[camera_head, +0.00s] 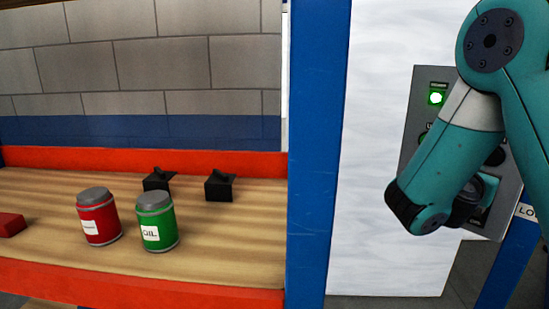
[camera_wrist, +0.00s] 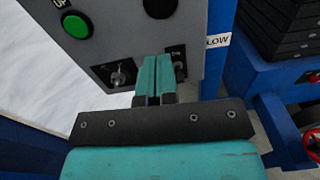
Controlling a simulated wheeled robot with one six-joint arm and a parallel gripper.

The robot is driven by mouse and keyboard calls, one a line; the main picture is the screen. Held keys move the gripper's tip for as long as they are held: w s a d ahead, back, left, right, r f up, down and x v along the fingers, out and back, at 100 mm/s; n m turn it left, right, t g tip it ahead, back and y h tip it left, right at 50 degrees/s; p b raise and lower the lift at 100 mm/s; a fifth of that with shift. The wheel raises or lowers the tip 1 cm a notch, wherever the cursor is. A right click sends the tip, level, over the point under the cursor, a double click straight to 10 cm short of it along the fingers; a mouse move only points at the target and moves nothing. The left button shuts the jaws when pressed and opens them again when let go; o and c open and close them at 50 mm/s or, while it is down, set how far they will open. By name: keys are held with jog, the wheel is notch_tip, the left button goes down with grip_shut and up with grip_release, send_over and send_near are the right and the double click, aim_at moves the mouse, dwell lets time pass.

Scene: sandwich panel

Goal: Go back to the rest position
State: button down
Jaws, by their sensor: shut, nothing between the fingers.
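My gripper shows in the wrist view (camera_wrist: 157,78), with its two teal fingers shut together and nothing between them. The fingertips are in front of the lower part of a grey control panel (camera_wrist: 118,40), between a small switch on the left and another on the right. Whether they touch the panel, I cannot tell. In the head view my teal arm hangs at the right in front of the same panel (camera_head: 424,95), and the fingers are hidden behind the wrist.
A blue post (camera_head: 315,150) divides the panel from a wooden shelf (camera_head: 60,245) with a red can (camera_head: 100,222), a green oil can (camera_head: 156,225) and two black blocks. In the wrist view, dark stacked plates (camera_wrist: 285,30) stand at right.

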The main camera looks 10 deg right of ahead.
jog(key=s+a+f+m+g+y+p, duration=0.1)
jog(key=s+a+f+m+g+y, duration=0.15)
jog(key=a+m+y, duration=0.4)
jog(key=s+a+f+m+g+y+p, duration=0.1)
jog(key=s+a+f+m+y+p, duration=0.2)
jog(key=a+m, duration=0.5)
jog(key=s+a+r+m+g+y, duration=0.1)
jog(key=s+a+r+g+y, duration=0.1)
jog(key=s+a+y, duration=0.3)
jog(key=s+a+r+m+g+y+p, duration=0.1)
jog(key=s+a+r+g+y, duration=0.2)
jog(key=s+a, duration=0.8)
jog(key=a+r+y, duration=0.2)
jog(key=a, duration=0.3)
jog(key=shift+a, duration=0.35)
jog(key=shift+d, duration=0.1)
